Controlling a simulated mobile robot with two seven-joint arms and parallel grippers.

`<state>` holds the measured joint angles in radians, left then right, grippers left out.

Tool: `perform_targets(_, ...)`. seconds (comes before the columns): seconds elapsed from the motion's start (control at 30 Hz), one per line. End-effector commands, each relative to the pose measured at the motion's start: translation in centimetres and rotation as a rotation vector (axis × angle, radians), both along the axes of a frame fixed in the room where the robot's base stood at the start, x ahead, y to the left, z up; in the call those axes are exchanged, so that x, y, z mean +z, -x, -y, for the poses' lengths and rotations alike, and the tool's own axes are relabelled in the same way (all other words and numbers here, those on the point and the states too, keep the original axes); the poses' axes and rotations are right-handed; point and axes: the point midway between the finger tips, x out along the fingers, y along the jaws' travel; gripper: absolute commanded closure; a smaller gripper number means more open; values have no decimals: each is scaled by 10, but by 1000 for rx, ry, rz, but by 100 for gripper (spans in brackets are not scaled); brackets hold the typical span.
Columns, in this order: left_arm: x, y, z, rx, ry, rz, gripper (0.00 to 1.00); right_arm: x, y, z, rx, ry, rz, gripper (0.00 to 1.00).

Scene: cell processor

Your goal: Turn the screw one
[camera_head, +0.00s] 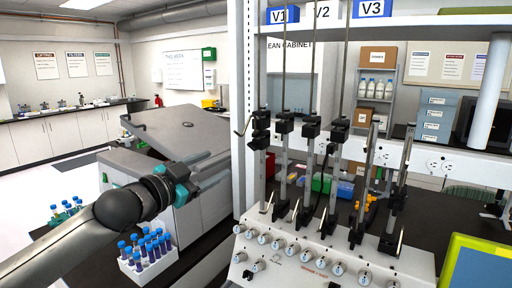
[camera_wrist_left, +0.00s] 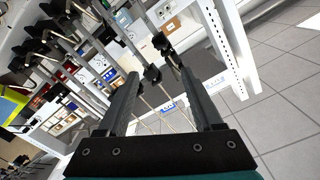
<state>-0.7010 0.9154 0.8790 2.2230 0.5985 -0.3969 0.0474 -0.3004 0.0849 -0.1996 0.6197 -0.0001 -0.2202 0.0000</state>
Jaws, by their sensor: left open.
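The cell processor (camera_head: 310,257) is a white panel with several round knobs and upright metal poles carrying black clamps. The leftmost clamp (camera_head: 261,122) has a thin part sticking out to its left. I cannot tell which screw is screw one. My left gripper (camera_wrist_left: 160,74) is open, its two dark fingers spread in the left wrist view, with a black clamp (camera_wrist_left: 152,75) appearing between the tips. I cannot tell how far it is from them. In the head view my left arm reaches from the left towards the white post, left of the poles. My right gripper is out of view.
A white post (camera_head: 239,80) stands just left of the poles, and a shelf with V1, V2 and V3 labels is above. A rack of blue-capped tubes (camera_head: 146,257) stands below my left arm. A grey box-shaped machine (camera_head: 180,135) is behind the arm.

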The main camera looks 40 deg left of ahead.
Motion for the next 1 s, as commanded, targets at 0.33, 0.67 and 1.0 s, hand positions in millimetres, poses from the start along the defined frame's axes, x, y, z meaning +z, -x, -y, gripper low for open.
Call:
perform_targets(0.33,0,-39,-5,2,-1,1,32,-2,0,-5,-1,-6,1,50)
perform_targets(0.67,1,-72,-9,3,-1,1,32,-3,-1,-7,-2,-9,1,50)
perform_targets(1.0,1,-99,-13,3,2,2,32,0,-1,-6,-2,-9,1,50)
